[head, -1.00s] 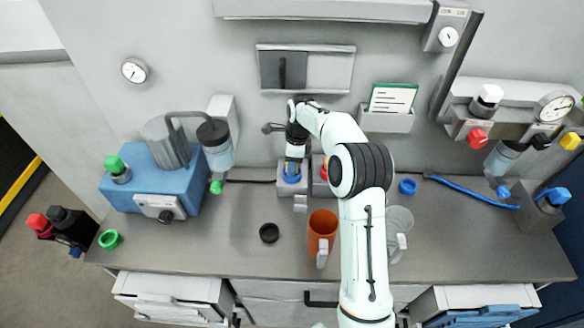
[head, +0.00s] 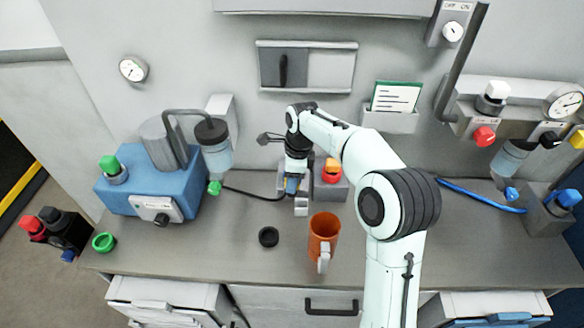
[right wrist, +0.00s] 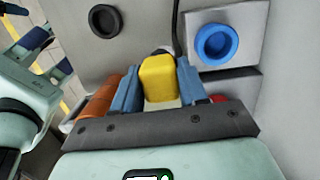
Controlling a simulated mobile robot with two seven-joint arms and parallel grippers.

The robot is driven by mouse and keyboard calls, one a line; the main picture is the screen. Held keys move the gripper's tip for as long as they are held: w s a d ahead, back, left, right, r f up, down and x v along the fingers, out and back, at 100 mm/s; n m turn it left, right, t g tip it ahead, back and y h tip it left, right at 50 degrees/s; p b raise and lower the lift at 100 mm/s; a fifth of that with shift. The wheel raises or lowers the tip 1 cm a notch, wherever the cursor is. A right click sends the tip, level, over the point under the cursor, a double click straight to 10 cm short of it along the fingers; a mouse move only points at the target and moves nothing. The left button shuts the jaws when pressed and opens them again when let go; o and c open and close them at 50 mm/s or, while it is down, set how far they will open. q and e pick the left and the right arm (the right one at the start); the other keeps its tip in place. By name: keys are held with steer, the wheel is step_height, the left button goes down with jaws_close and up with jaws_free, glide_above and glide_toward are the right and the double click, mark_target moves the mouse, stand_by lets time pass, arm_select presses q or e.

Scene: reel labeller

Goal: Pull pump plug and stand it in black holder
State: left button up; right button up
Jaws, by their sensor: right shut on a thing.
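My right gripper (head: 294,188) is shut on a yellow plug (right wrist: 158,78), between its blue fingers in the right wrist view. A black cable (right wrist: 176,25) runs up to the plug there; in the head view it comes from the pump side. A grey block with a blue ring socket (right wrist: 216,43) is beside the plug, and the ring looks empty. The black holder (head: 268,237), a round ring, stands on the bench, front left of the gripper; the right wrist view also shows it (right wrist: 104,20). The plug is mostly hidden in the head view. My left gripper is not in view.
An orange mug (head: 323,235) stands right of the black holder. A red and orange button (head: 332,171) sits just right of the gripper. The blue pump unit (head: 150,185) is at the left, with a green ring (head: 104,242) near the bench edge. Bench left of the holder is clear.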

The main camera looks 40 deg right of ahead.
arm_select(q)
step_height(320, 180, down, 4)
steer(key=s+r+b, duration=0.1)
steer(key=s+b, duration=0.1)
arm_select(e)
steer(key=s+a, duration=0.6)
steer(key=s, duration=0.1)
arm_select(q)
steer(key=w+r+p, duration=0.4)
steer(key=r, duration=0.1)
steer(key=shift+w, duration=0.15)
arm_select(e)
step_height(320, 180, up, 7)
steer(key=shift+a, duration=0.15)
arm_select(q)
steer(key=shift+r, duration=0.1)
